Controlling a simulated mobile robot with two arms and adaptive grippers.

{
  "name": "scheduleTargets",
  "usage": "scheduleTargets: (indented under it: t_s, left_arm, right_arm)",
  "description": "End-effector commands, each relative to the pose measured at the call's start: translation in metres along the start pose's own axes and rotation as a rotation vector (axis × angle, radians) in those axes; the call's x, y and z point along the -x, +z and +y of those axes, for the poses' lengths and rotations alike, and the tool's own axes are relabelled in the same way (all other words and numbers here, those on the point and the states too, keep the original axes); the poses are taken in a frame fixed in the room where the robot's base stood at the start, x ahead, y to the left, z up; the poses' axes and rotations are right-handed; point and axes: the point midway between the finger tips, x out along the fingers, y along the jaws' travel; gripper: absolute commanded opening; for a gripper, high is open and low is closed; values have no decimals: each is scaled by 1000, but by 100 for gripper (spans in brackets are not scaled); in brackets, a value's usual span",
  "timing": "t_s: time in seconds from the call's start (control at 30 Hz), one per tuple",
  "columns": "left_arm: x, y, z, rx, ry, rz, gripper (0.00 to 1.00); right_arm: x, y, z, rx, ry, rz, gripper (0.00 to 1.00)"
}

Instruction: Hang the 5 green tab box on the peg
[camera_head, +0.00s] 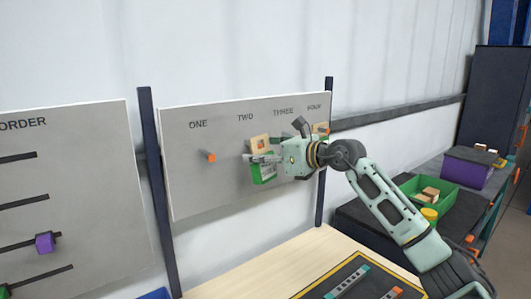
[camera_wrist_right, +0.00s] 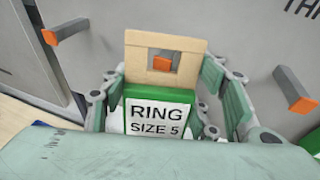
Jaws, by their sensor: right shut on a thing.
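The green box (camera_wrist_right: 160,120) has a white label reading "RING SIZE 5" and a tan tab (camera_wrist_right: 165,62) with a square hole on top. My right gripper (camera_wrist_right: 172,112) is shut on it, one finger on each side. In the head view the box (camera_head: 264,173) is upright in front of the grey board, below the word TWO. The peg's orange tip (camera_wrist_right: 162,64) shows inside the tab's hole; how far the peg passes through it I cannot tell. My left gripper is out of view.
The pegboard (camera_head: 190,190) also has a bare peg under ONE (camera_head: 210,157) and an orange-tipped peg (camera_wrist_right: 297,100) to the right of the box. A tan piece (camera_head: 320,128) shows under FOUR. A green bin (camera_head: 452,200) and purple bin (camera_head: 465,172) stand at right.

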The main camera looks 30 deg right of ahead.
Motion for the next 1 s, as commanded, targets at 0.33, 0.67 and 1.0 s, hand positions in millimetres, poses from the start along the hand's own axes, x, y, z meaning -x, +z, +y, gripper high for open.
scheduleTargets:
  t_s: [0.33,0.67,1.0]
  left_arm:
    - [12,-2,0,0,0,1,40]
    - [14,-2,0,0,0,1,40]
    - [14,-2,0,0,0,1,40]
  right_arm:
    - [-20,6,-5,-1,0,-2,29]
    - [-33,-1,-8,-1,0,1,29]
    - [-36,-4,-8,-1,2,3,29]
